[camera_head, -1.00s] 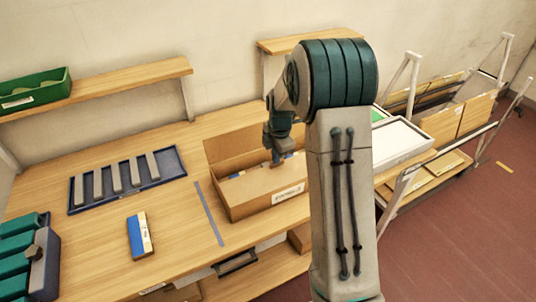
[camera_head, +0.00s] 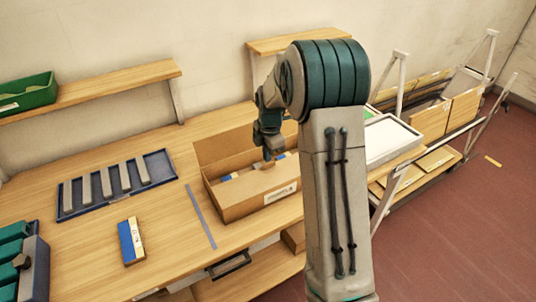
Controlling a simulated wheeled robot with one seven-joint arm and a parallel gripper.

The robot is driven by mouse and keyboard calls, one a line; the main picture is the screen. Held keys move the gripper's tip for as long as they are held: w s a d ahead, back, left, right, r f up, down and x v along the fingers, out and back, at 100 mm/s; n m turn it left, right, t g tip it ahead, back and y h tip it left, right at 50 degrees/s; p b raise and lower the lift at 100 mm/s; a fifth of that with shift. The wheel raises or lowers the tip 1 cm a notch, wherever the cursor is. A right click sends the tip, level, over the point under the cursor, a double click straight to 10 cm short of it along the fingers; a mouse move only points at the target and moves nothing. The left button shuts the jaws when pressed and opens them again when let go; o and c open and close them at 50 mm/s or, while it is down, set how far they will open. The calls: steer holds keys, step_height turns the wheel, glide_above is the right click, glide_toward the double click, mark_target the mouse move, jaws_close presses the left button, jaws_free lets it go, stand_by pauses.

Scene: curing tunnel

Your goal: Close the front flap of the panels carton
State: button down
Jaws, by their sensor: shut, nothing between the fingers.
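The panels carton (camera_head: 236,211) is an open brown box with a white label on its front, standing on the wooden bench. Its back flap (camera_head: 225,148) stands up. A brown panel, apparently the front flap (camera_head: 250,184), slopes inward over part of the opening. White and blue items (camera_head: 229,177) show in the gap behind it. My gripper (camera_head: 268,157) is shut and empty, pointing down over the carton's opening at the flap's inner edge. I cannot tell whether it touches the flap. My arm hides the carton's right end.
A blue tray (camera_head: 168,176) of grey bars and a blue-and-white box (camera_head: 131,241) lie to the left, beside a grey strip (camera_head: 201,216). A shelf (camera_head: 110,91) holds a green bin (camera_head: 27,93). A white tray (camera_head: 392,140) and a cart are on the right.

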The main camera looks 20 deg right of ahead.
mark_target(267, 168)
step_height(267, 168, up, 13)
steer(key=s+a+r+m, duration=0.1)
steer(key=s+r+m, duration=0.3)
steer(key=s, duration=0.2)
steer(key=s+a+f+m+t, duration=0.1)
steer(key=s+m, duration=0.7)
steer(key=s, duration=0.4)
steer(key=s+a+f+m+t, duration=0.1)
steer(key=s+m, duration=0.7)
steer(key=s, duration=0.3)
steer(key=shift+s+a+m+t, duration=0.3)
steer(key=shift+s+a, duration=0.05)
steer(key=shift+a, duration=0.05)
